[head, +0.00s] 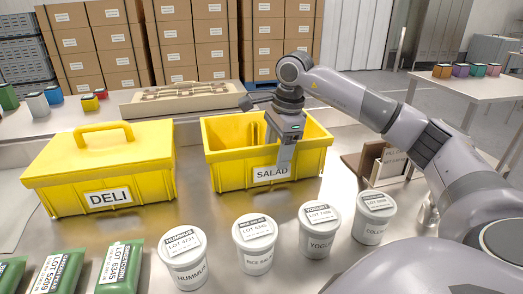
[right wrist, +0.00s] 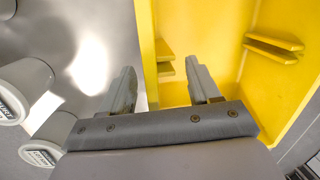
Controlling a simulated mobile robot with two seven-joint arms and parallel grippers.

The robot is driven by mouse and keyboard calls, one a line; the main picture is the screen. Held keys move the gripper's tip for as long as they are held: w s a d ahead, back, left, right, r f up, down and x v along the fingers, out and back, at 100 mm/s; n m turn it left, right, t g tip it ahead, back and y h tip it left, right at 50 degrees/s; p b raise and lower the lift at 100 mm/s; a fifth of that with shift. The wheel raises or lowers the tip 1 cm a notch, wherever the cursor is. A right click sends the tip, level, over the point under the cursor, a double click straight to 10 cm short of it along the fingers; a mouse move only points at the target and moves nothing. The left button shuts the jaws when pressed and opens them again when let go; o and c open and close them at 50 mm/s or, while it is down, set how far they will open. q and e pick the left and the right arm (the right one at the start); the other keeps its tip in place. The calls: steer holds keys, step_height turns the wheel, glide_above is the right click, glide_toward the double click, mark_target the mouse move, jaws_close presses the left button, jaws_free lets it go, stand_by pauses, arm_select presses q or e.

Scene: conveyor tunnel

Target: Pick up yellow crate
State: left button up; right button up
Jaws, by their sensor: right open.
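Two yellow crates stand on the metal table in the head view. The SALAD crate (head: 220,167) is open on top and looks empty; its yellow wall and floor also fill the right of the right wrist view (right wrist: 220,40). The DELI crate (head: 60,193) on the left has a closed lid with a handle. My right gripper (head: 285,155) is at the SALAD crate's front wall. In the right wrist view its open fingers (right wrist: 165,80) are on either side of the wall, one outside and one inside. Contact cannot be told. My left gripper is not in view.
Several white lidded tubs (head: 255,245) stand in front of the SALAD crate. Green packets (head: 120,268) lie at the front left. A wooden holder (head: 382,163) is right of the crate. A beige tray (head: 180,100) lies behind. Stacked cardboard boxes (head: 200,40) stand farther back.

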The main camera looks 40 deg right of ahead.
steer(key=shift+w+f, duration=0.2)
steer(key=shift+f, duration=0.95)
jaws_close()
steer(key=shift+r, duration=0.15)
